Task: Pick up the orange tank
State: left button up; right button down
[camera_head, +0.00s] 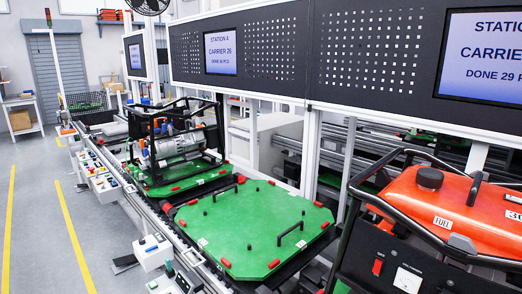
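The orange tank (454,210) is at the right edge of the camera_head view. It has a black cap, a "FUEL" label and a dark handle on top. It sits within a black tubular frame (361,190), above a dark panel with a dial and a red switch. Its right part is cut off by the picture edge. Neither of my grippers is in view.
An empty green pallet (235,234) with a black handle and red corner pieces lies on the conveyor in the middle. Behind it, another green pallet carries a black-framed engine unit (178,144). Screens (220,52) hang above. Grey floor (35,220) is clear at left.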

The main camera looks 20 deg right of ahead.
aim_at(489, 214)
jog(key=z, duration=1.8)
